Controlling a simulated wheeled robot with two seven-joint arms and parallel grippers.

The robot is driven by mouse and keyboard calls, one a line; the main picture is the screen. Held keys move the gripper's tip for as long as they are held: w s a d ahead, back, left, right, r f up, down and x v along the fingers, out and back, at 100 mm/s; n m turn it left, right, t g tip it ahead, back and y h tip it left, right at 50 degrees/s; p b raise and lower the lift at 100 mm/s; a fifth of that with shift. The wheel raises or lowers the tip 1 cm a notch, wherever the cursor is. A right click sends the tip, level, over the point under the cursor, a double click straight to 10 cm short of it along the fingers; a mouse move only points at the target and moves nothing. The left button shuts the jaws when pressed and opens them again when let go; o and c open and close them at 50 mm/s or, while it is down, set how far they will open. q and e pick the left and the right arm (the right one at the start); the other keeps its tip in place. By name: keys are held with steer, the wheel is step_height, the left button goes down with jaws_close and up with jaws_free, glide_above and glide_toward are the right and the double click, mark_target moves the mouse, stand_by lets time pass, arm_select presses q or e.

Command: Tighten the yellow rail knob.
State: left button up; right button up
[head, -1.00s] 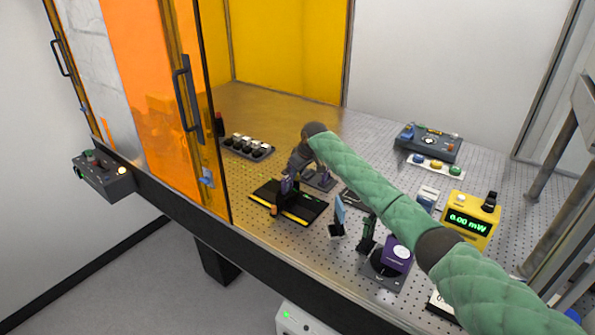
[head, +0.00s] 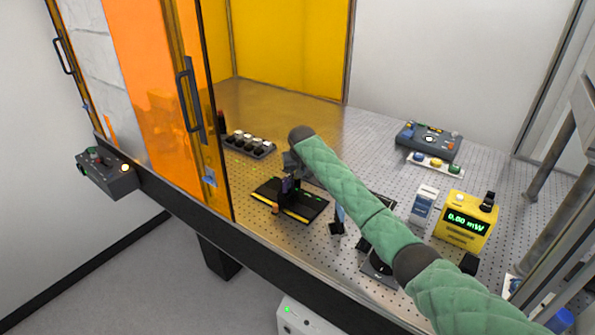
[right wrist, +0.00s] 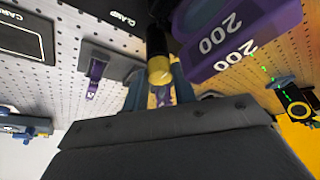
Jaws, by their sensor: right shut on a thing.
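In the right wrist view, the yellow rail knob (right wrist: 160,70) is a yellow-ended dark cylinder at the centre. My right gripper (right wrist: 158,90) is shut on it, with one blue-grey finger on each side. Where the knob's stem meets the rail is hidden. In the head view, my right gripper (head: 292,163) is low over the back of the black rail base (head: 312,207), which has a yellow stripe. My forearm and wrist hide part of it, and the knob is not clear there. My left gripper is in no view.
A purple mount marked 200 (right wrist: 235,50) stands close beside my right gripper. A purple clamp piece (right wrist: 96,70) is on the other side. The yellow power meter (head: 465,220) reads 0.00 mW. The orange enclosure door (head: 150,90) is at left.

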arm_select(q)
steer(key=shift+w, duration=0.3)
arm_select(e)
steer(key=shift+w+r, duration=0.15)
steer(key=shift+r, duration=0.15)
steer(key=o, duration=1)
steer(key=shift+f, duration=0.2)
steer(key=shift+r, duration=0.2)
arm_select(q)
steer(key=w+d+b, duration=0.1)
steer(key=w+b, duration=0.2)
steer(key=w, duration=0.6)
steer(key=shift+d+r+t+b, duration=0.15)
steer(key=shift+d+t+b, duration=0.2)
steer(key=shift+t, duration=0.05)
arm_select(e)
steer(key=v, duration=0.7)
steer(key=shift+r, duration=0.15)
